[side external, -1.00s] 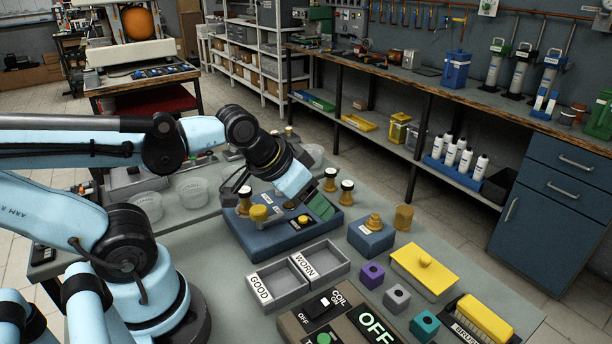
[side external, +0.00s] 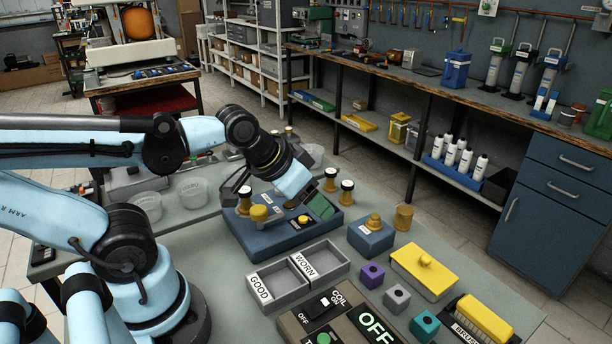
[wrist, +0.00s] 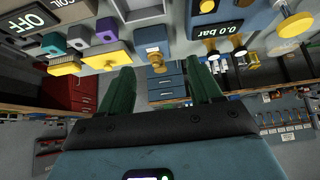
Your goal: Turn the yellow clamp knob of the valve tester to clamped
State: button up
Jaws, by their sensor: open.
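The valve tester (side external: 262,240) is a blue box on the bench in the side view. A round yellow knob (side external: 258,213) stands on its left part, and a smaller yellow one (side external: 303,220) sits low on its top; I cannot read which is the clamp knob. My gripper (side external: 319,206) is above the tester's right part, apart from the left yellow knob. In the wrist view its green fingers (wrist: 161,70) are spread with nothing between them. The tester's display (wrist: 222,28) reads 0.0 bar there, and a yellow knob (wrist: 298,27) shows at upper right.
Grey GOOD and WORN trays (side external: 298,277), a blue block with a brass part (side external: 371,237), a yellow lidded box (side external: 424,270) and small coloured cubes (side external: 372,275) lie in front and to the right.

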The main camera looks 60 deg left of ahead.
jog(key=s+a+r+m+g, duration=0.1)
jog(key=a+r+g, duration=0.15)
jog(key=a, duration=0.25)
notch_tip(320, 180, up, 3)
jog(key=m+g, duration=0.3)
jog(key=g, duration=0.2)
send_over(259, 209)
jog(key=shift+t, duration=0.25)
jog(key=shift+f, duration=6)
jog(key=shift+c, duration=0.5)
jog(key=c, duration=0.9)
